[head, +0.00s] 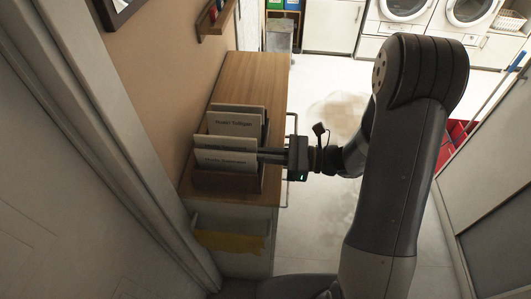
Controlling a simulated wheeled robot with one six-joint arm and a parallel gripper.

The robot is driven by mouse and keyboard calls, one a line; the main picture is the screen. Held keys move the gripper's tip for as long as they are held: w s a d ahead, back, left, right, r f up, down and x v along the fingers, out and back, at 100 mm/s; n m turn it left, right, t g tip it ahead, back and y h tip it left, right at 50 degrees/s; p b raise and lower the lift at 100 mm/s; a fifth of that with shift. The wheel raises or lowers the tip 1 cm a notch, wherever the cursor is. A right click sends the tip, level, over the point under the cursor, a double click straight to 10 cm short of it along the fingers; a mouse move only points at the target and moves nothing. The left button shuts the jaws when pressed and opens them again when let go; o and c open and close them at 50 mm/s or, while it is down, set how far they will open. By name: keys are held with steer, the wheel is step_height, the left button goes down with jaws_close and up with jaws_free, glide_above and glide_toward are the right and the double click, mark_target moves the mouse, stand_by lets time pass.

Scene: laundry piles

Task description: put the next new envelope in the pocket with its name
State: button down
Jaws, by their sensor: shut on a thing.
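A wooden sorter (222,181) with upright pockets stands on a wooden cabinet top. White name cards or envelopes stand in it, one behind another; the rear one (234,124) and the front one (222,160) bear printed names too small to read surely. A middle one is mostly hidden. My gripper (262,155) reaches in from the right, its fingers level at the right edge of the front white piece. It is shut on a white envelope, which overlaps the sorter's pockets in this view. I cannot tell how deep the envelope sits.
The wooden cabinet (255,85) has free top behind the sorter and a rail along its right side. A yellow cloth or paper (230,242) shows on its near side. A small wall shelf (214,22) hangs above.

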steer(key=c, duration=1.5)
jaws_free()
steer(key=shift+d, duration=0.1)
steer(key=d, duration=0.3)
steer(key=d+b, duration=0.1)
steer(key=d, duration=0.3)
steer(key=s+d+b, duration=0.1)
steer(key=d, duration=0.2)
steer(key=shift+d, duration=0.3)
steer(key=shift+w, duration=0.1)
steer(key=shift+w+a+r+p, duration=0.15)
steer(key=shift+a+r+p, duration=0.45)
steer(key=shift+a, duration=1.2)
steer(key=shift+w+a+r+p, duration=0.1)
steer(key=shift+a+r+p, duration=0.15)
steer(key=shift+a+p, duration=1.05)
steer(key=shift+w+a+r+p, duration=0.15)
steer(key=shift+a+r, duration=0.3)
steer(key=shift+a, duration=1.85)
